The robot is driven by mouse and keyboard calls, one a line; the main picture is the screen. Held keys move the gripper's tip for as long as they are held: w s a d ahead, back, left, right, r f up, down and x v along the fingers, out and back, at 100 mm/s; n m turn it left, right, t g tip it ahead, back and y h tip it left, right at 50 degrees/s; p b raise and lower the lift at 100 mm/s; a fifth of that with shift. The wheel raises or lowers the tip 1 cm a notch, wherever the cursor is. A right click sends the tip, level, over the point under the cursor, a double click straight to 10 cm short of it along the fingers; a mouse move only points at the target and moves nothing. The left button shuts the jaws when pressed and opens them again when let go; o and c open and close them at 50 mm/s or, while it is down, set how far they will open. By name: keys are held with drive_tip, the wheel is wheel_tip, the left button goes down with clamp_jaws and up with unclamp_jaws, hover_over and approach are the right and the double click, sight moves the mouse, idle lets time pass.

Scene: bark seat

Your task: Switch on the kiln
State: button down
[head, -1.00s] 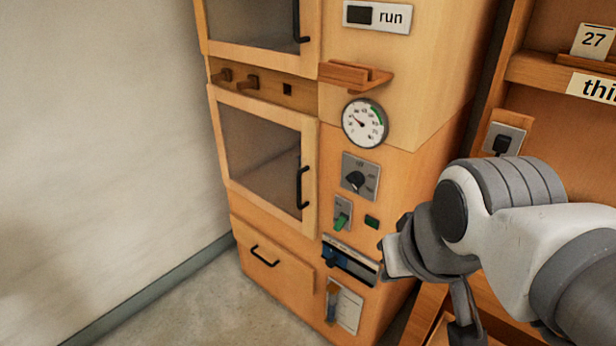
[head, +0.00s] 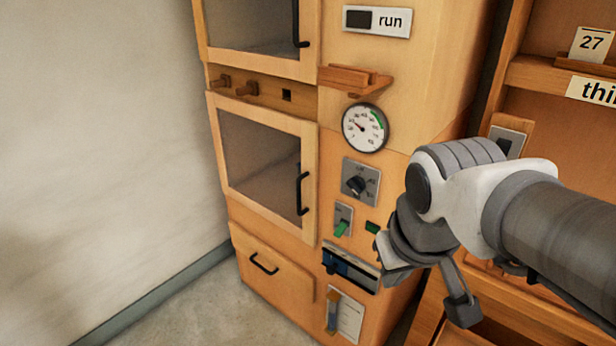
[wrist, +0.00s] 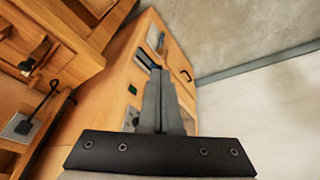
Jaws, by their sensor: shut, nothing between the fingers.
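The kiln is a tall wooden cabinet (head: 290,268) with dark-windowed doors. The lever's tip points down. A small dark green rectangle (head: 373,227) sits right of the switch; a green rectangle also shows in the wrist view (wrist: 132,89). My gripper (head: 384,262) is to the right of and below the switch, apart from it. In the wrist view its fingers (wrist: 160,74) are together and empty.
Below the switch are a dark slot panel (head: 350,270) and a slider with a paper label (head: 346,318). A small wooden ledge (head: 356,78) juts out above the gauge. A wooden shelf unit (head: 560,75) stands to the right. Bare floor (head: 205,310) lies at lower left.

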drive_tip(key=w+d+f+n+g+h+b, duration=0.25)
drive_tip(key=w+f+n+g+h, duration=0.2)
drive_tip(key=w+f, duration=0.65)
drive_tip(key=n+t+h+b, duration=0.2)
drive_tip(key=n+t+h, duration=0.7)
drive_tip(key=n+t, duration=0.85)
approach(340, 230)
wheel_tip(340, 230, down, 5)
drive_tip(key=a+n+g, duration=0.1)
drive_tip(key=n+g, duration=0.2)
drive_tip(key=n, duration=0.1)
drive_tip(key=shift+a+r, duration=0.1)
drive_tip(key=shift+a, duration=0.15)
drive_tip(key=b+x, duration=0.1)
drive_tip(key=x, duration=0.3)
drive_tip(key=b+x, duration=0.1)
drive_tip(key=x, duration=0.4)
drive_tip(key=shift+w+d+b, duration=0.15)
drive_tip(key=shift+d+b, duration=0.15)
drive_tip(key=r, duration=0.2)
drive_tip(key=shift+s+a+r, duration=0.25)
drive_tip(key=shift+s+a, duration=0.05)
drive_tip(key=shift+a, duration=0.1)
drive_tip(key=shift+s+a+r+b, duration=0.2)
drive_tip(key=shift+r+b, duration=0.1)
drive_tip(key=shift+r, duration=0.2)
